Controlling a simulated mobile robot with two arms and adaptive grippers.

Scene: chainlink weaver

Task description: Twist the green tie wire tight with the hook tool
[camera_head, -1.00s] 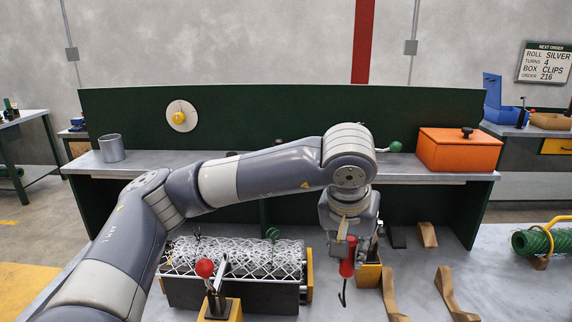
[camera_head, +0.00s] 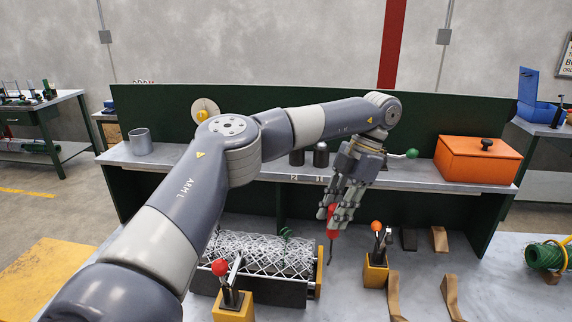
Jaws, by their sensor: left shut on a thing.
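My left gripper (camera_head: 338,216) is shut on the red-handled hook tool (camera_head: 332,211). Its thin dark shaft hangs down, roughly upright, beside the right end of the silver mesh roll (camera_head: 252,251). The roll lies in a dark cradle on the bench. A green loop, which looks like the tie wire (camera_head: 287,233), stands up at the roll's back near its right end. The hook is to the right of this wire and appears apart from it. The fingers partly cover the handle. My right gripper is out of view.
A red-knobbed clamp (camera_head: 221,268) stands before the roll; an orange-knobbed clamp (camera_head: 376,227) is right of the hook. An orange box (camera_head: 478,160), a grey cup (camera_head: 141,142) and dark cylinders (camera_head: 320,155) stand on the shelf. A green wire spool (camera_head: 545,256) lies far right.

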